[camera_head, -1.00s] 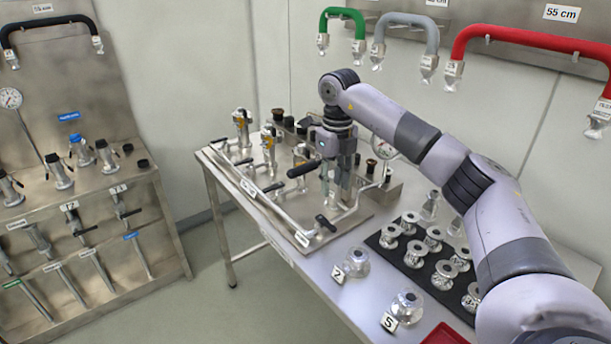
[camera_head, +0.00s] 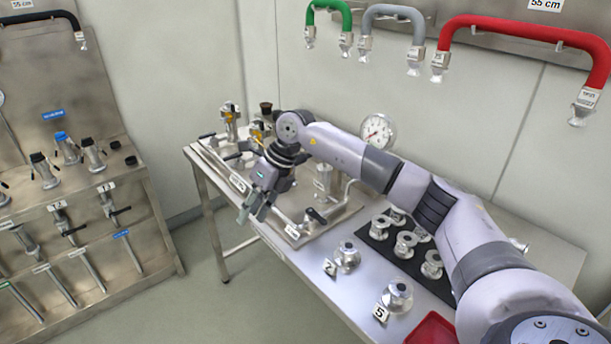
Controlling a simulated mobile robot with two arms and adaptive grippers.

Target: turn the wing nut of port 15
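My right gripper (camera_head: 253,212) hangs in front of the near-left edge of the steel table, fingers pointing down. Its two fingers look apart, with nothing seen between them. Behind it, the pipe assembly (camera_head: 318,215) with valves and black handles stands on the table, partly hidden by my arm and gripper. Small number labels sit on its front, but I cannot read 15 on any, and I cannot make out the wing nut. My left gripper is not in view.
Metal fittings stand on a black mat (camera_head: 378,232) and beside labels 2 (camera_head: 330,267) and 5 (camera_head: 381,313). A red tray (camera_head: 432,330) lies at the front. A dial gauge (camera_head: 377,131) stands behind my arm. A tool rack (camera_head: 70,200) is at left, with open floor between.

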